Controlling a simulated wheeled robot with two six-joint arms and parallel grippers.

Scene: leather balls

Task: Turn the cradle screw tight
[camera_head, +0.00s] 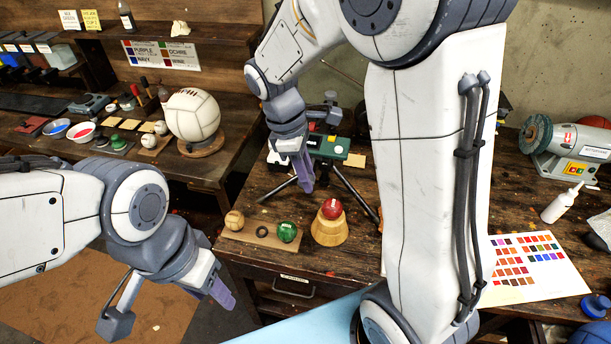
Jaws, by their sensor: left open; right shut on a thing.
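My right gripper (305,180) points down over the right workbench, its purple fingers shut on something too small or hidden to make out. Dark thin bars (355,192) slope away near its fingertips. I cannot make out the cradle screw for certain. A red ball (331,208) sits on a round wooden stand (328,232) just below and right of these fingers. My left gripper (220,293) is open and empty, low in front of the bench edge, apart from the balls.
A tan ball (234,220) and a green ball (287,231) rest on a board left of the red ball. A green box (327,145) stands behind. A white ball (193,116) stands on the left bench. A grinder (567,145) and colour chart (526,262) are right.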

